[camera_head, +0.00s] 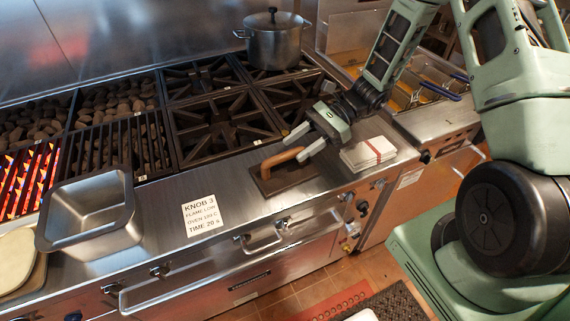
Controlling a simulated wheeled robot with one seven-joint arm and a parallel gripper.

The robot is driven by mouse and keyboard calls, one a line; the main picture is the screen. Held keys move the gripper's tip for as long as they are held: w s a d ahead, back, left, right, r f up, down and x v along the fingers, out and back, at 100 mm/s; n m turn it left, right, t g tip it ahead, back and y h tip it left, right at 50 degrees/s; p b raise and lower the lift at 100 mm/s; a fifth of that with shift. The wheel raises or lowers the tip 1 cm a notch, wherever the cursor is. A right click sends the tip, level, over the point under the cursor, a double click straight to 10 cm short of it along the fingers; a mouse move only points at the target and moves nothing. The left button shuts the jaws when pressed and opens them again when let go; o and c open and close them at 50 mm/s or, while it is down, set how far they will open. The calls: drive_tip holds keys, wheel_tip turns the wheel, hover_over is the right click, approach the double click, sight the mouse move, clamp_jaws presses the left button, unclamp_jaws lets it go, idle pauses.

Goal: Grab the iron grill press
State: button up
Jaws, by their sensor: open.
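The iron grill press is a flat dark brown plate (287,179) with an arched wooden handle (281,158). It lies on the steel front ledge, in front of the burners. My gripper (294,147) is open, its two pale fingers pointing down and left. The fingertips are at the right end of the handle, one near each side of it in the picture. I cannot tell whether they touch it. My gripper's fingers hide part of the plate's right side.
White folded towels (367,153) lie just right of the press. A label card (203,215) and a steel pan (88,214) are to the left on the ledge. Burner grates (222,127) and a lidded pot (273,42) stand behind. Knobs and handles line the front.

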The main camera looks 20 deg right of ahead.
sight(289, 152)
drive_tip(key=a, duration=0.1)
drive_tip(key=a+p, duration=0.1)
drive_tip(key=a, duration=0.1)
drive_tip(key=shift+s+a+f, duration=0.35)
drive_tip(key=shift+s, duration=0.05)
drive_tip(key=shift+a+f+p, duration=0.3)
drive_tip(key=shift+a, duration=0.05)
clamp_jaws()
drive_tip(key=shift+r, duration=0.1)
